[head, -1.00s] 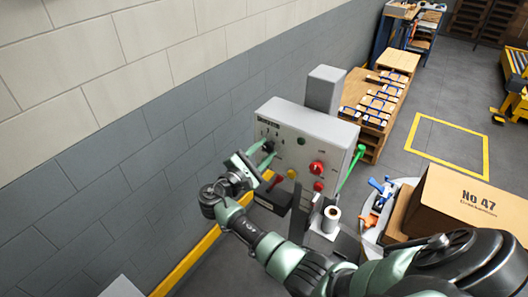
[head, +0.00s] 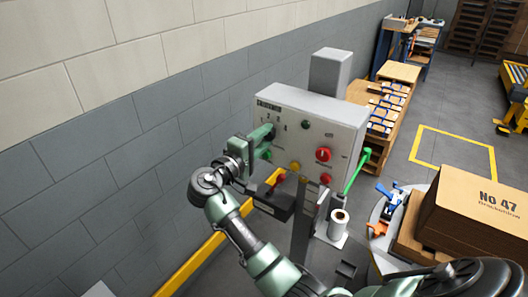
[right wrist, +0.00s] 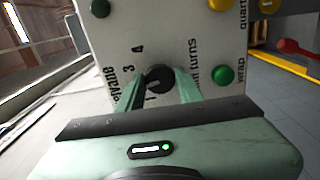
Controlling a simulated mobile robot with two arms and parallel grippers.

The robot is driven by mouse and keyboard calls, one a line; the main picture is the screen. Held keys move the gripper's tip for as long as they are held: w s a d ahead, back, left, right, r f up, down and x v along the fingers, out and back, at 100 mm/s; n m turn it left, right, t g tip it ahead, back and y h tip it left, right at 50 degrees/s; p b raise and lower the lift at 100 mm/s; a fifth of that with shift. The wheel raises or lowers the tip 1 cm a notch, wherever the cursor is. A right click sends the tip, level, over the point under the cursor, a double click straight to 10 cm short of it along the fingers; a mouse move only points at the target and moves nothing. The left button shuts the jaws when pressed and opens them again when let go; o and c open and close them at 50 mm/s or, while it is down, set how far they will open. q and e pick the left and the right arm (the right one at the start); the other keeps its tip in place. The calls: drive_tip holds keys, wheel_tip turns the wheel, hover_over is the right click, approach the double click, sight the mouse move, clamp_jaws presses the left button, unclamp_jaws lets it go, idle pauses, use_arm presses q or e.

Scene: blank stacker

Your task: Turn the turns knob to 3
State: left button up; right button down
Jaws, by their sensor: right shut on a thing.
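The turns knob (right wrist: 158,78) is a small black dial on the grey control panel (head: 335,122). In the right wrist view, printed numbers, 3 and 4 among them, stand beside it, with the word "turns" on its other side. My right gripper (right wrist: 158,90) is shut on the knob, one green finger on each side. In the head view the right gripper (head: 266,142) is at the panel's left part and hides most of the knob. A light mark on the knob seems to point toward the low-number end, but I cannot read the setting surely. My left gripper is not in view.
The panel also has a red knob (head: 323,154), a green button (right wrist: 223,75) close by the gripper, and a yellow button (head: 295,167). A red-handled lever (head: 277,182) sits below. A green lever (head: 358,168) and a carton (head: 480,210) are at the right.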

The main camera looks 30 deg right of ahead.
drive_tip(key=m+b, duration=0.2)
drive_tip(key=b, duration=0.1)
drive_tip(key=m+b, duration=0.2)
drive_tip(key=b, duration=0.1)
drive_tip(key=shift+f+m+b, duration=0.3)
drive_tip(key=shift+f+b, duration=0.05)
drive_tip(key=shift+r+m+b, duration=0.2)
drive_tip(key=shift+m+b, duration=0.4)
drive_tip(key=shift+b, duration=0.2)
drive_tip(key=c, duration=0.9)
unclamp_jaws()
drive_tip(key=shift+r, duration=0.1)
drive_tip(key=shift+c, duration=0.2)
drive_tip(key=b+v, duration=0.2)
drive_tip(key=v, duration=0.5)
drive_tip(key=shift+s+a, duration=0.2)
drive_tip(key=shift+a, duration=0.15)
